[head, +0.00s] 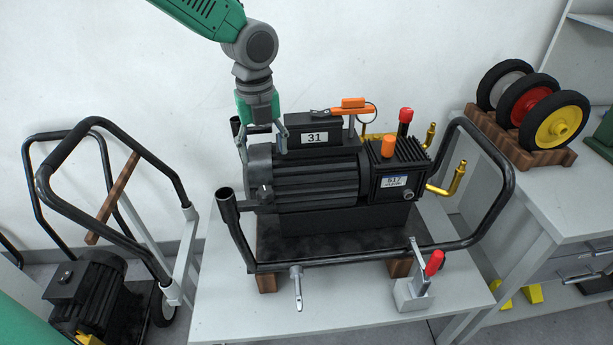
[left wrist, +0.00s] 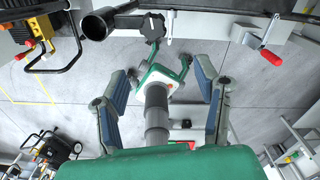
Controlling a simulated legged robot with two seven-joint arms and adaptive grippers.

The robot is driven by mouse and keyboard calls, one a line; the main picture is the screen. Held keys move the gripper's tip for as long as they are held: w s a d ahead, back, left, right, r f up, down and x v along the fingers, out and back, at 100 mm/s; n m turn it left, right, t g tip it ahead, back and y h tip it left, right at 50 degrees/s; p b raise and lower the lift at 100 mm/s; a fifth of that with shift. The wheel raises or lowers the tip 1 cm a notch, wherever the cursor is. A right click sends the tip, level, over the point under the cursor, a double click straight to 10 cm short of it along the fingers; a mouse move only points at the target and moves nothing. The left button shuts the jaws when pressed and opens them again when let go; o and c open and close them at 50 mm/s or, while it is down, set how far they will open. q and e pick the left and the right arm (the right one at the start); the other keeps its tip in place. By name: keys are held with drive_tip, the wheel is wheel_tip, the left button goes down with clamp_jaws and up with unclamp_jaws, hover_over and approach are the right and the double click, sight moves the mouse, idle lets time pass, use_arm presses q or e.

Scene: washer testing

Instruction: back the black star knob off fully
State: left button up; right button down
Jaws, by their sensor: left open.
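A small black star knob (head: 264,193) shows at the left end of the ribbed black pump motor (head: 318,178), near the open end of the black frame tube. In the left wrist view a black star knob (left wrist: 153,28) is at the top, to the right of the open tube end. My left gripper (head: 263,143) is above the motor's left end, pointing down, with its fingers apart. In the left wrist view its fingers (left wrist: 163,72) are spread with nothing held, and the knob is beyond them. My right gripper is not in view.
The pump sits in a black tubular frame (head: 362,264) on a grey table (head: 240,313). A red-handled clamp (head: 433,263) stands at the table's front. A control box (head: 315,124) labelled 31 tops the motor. A trolley (head: 135,220) stands left; wheels (head: 525,102) rest at right.

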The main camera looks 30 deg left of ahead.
use_arm(q)
drive_tip(key=a, duration=0.3)
hover_over(266, 191)
drive_tip(key=shift+m, duration=0.3)
drive_tip(key=f, duration=0.7)
drive_tip(key=shift+a+f, duration=0.15)
drive_tip(key=shift+a, duration=0.2)
drive_tip(key=f, duration=0.4)
drive_tip(key=a+f, duration=0.1)
drive_tip(key=f, duration=0.1)
drive_tip(key=shift+f, duration=0.3)
drive_tip(key=shift+w+a, duration=0.1)
drive_tip(key=shift+a, duration=0.05)
drive_tip(key=shift+d, duration=0.25)
drive_tip(key=c, duration=0.6)
drive_tip(key=shift+d+r, duration=0.25)
drive_tip(key=shift+d, duration=0.65)
drive_tip(key=c, duration=0.5)
drive_tip(key=shift+d+r, duration=0.2)
drive_tip(key=shift+d, duration=0.1)
drive_tip(key=shift+c, duration=0.2)
drive_tip(key=shift+a, duration=0.5)
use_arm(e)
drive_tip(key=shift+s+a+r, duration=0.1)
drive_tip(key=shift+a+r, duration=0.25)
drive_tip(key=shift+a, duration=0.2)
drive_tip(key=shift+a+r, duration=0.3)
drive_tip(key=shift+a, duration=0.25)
